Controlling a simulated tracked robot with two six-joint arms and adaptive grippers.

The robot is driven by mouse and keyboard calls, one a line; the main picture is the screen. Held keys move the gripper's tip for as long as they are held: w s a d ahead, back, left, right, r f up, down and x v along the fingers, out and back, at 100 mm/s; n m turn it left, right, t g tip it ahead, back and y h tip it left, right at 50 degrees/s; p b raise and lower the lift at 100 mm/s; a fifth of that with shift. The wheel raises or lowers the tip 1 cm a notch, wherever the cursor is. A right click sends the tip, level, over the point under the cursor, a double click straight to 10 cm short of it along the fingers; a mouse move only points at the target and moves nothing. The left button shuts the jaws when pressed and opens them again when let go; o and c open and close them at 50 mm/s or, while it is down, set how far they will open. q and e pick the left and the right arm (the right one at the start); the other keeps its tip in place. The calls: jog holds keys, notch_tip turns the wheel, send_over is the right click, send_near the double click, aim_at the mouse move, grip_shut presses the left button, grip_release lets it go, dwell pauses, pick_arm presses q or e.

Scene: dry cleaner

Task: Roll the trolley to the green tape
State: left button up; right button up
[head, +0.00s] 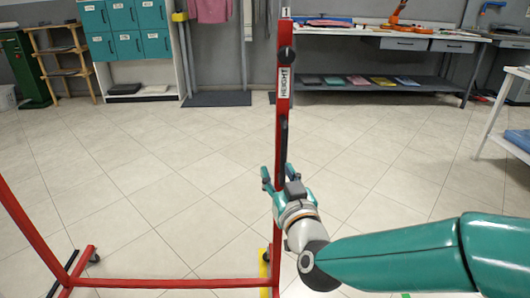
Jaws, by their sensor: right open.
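The trolley is a red rail frame with an upright post (283,75), labelled HEIGHT, and a low bar (170,283) across the bottom. Small dark castors show near the floor. My right gripper (279,176) is open at the post, with one finger on the left of it and the other on the right. I cannot tell whether the fingers touch the post. A small green strip (405,295), perhaps the green tape, shows at the bottom edge beside my right arm. My left gripper is out of view.
The tiled floor (180,170) is clear ahead. A workbench (375,85) with folded cloths on its lower shelf stands at the back right. Teal lockers (127,30) and a wooden shelf rack (65,50) stand at the back left. A white table (500,110) edges in from the right.

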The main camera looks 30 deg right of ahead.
jog(key=b+v, duration=0.5)
jog(key=v, duration=0.2)
jog(key=shift+s+b, duration=0.25)
jog(key=shift+b, duration=0.1)
jog(key=shift+r, duration=0.1)
dwell(0.4)
notch_tip(320, 180, up, 10)
dwell(0.6)
jog(key=shift+a, duration=0.1)
